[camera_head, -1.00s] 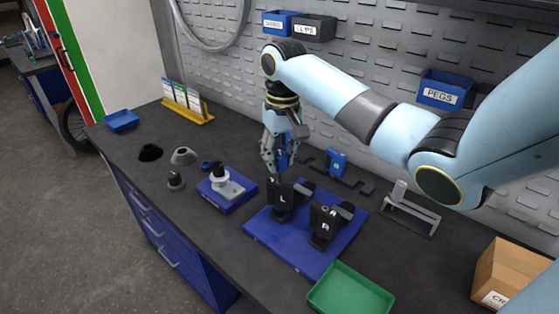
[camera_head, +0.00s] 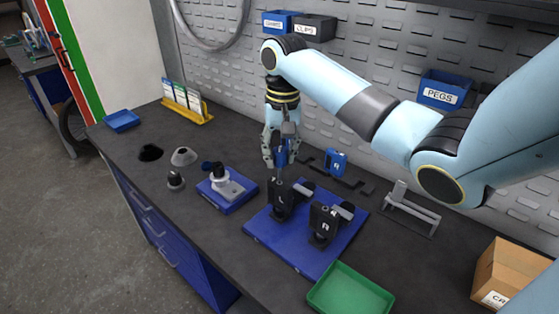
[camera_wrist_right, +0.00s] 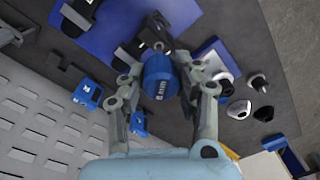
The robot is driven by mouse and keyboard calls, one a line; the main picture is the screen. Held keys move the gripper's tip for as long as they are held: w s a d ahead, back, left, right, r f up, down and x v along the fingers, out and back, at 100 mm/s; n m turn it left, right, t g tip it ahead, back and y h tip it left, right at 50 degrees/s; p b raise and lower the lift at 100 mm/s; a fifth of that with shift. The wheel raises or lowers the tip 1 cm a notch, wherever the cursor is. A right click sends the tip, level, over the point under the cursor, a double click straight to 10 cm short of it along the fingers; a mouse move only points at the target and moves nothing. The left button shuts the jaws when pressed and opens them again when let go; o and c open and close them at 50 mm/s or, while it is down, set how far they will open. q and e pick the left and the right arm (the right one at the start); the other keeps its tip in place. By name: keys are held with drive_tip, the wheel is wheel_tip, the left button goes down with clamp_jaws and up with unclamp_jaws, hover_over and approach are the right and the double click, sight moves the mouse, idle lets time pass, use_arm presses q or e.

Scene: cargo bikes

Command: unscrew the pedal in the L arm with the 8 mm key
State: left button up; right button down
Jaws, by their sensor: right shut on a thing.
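My right gripper (camera_head: 281,148) points down over the L arm (camera_head: 280,206), a black block on the blue board (camera_head: 262,232). It is shut on the blue handle of the 8 mm key (camera_wrist_right: 160,86), which is upright with its label showing in the right wrist view. The key's thin shaft reaches down to the top of the L arm; I cannot tell whether its tip is seated. The L arm's grey and black pedal (camera_head: 303,187) sticks out to the right. The matching R arm (camera_head: 322,226) stands beside it. My left gripper is not in view.
Another blue-handled tool (camera_head: 337,158) stands in a dark rack behind the board. A grey stand (camera_head: 408,212) is to the right, a green tray (camera_head: 350,291) in front, a blue base with a white part (camera_head: 230,188) to the left.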

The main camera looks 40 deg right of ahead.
drive_tip(key=shift+r, duration=2.5)
